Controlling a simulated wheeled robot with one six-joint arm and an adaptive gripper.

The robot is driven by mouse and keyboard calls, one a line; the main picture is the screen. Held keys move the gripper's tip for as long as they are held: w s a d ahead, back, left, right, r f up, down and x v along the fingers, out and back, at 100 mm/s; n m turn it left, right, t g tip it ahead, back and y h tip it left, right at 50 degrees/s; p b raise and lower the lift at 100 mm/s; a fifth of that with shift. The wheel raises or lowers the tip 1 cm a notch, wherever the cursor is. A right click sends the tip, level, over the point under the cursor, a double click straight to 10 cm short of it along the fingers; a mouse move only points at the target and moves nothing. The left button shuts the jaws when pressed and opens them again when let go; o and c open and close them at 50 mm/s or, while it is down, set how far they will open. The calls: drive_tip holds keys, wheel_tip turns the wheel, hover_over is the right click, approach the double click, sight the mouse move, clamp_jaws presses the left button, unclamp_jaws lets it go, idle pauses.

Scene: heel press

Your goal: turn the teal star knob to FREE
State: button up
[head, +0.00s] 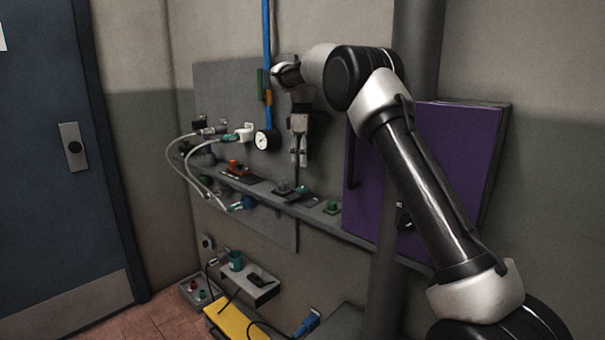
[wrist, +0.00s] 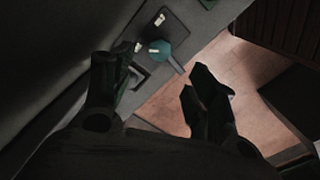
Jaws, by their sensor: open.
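My gripper (head: 298,160) points down in front of the grey wall panel, above the narrow ledge. In the wrist view its two dark fingers (wrist: 160,75) are spread apart with nothing between them. A small teal knob (head: 302,190) sits on the ledge just below the gripper. In the wrist view a rounded teal knob (wrist: 160,51), with a pale mark and an arm pointing down-right, shows beyond and between the fingers, apart from them. I cannot make out a star shape or read any FREE label.
The ledge (head: 265,203) also bears a red-orange part (head: 234,165) and a green knob (head: 332,207). A gauge (head: 263,140), a blue pipe (head: 266,50) and looping hoses (head: 182,165) lie left. A purple cabinet (head: 470,150) stands right. Below is a yellow box (head: 235,320).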

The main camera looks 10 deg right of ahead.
drive_tip(key=shift+r, duration=1.05)
